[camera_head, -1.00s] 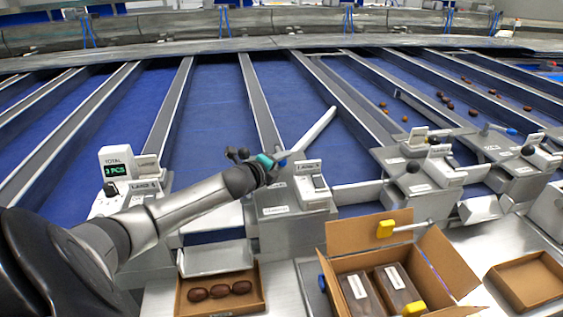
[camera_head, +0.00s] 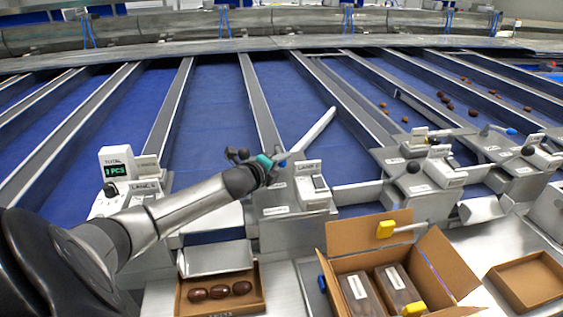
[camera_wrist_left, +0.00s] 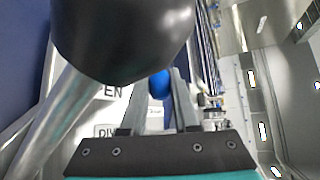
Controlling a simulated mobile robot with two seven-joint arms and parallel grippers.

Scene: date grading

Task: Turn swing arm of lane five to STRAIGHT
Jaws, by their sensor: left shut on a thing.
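The pale metal swing arm (camera_head: 308,135) slants up and to the right across a blue lane, from the grey lane unit (camera_head: 291,212). Its lane label (camera_head: 309,168) is too small to read surely. My left gripper (camera_head: 275,162) reaches in from the left at the base of this arm. My right gripper is not in view.
An open carton (camera_head: 356,238) with packs stands in front, right of the lane unit. A small tray (camera_head: 222,308) with dates lies at front left. An empty tray (camera_head: 527,283) is at right. A black-knobbed unit (camera_head: 422,178) stands right of the lane unit.

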